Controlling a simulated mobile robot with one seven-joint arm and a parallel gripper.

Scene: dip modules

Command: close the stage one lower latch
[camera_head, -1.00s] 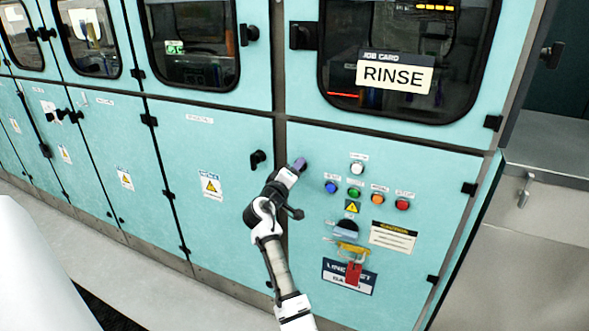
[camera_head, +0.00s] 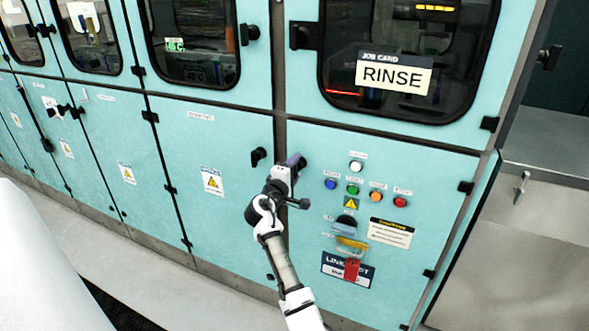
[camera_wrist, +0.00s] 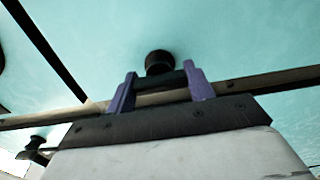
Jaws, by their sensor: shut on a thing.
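My gripper (camera_head: 294,162) is at the upper left corner of the lower door with the coloured buttons. Its purple fingers (camera_wrist: 160,86) are shut on the black handle of a latch (camera_wrist: 158,62). The round base of this latch sits on the teal door face. In the head view my gripper mostly hides this latch (camera_head: 302,163). I cannot read a label that names it. A second black latch (camera_head: 258,156) is on the lower door just to the left, and a latch also shows at the lower left of the wrist view (camera_wrist: 36,146).
The buttons (camera_head: 353,190), a red tag (camera_head: 351,269) and a yellow part (camera_head: 351,246) are to the right of my gripper. Upper door latches (camera_head: 249,34) (camera_head: 302,36) are above. A grey counter (camera_head: 545,150) stands at the right. Pale floor lies at the lower left.

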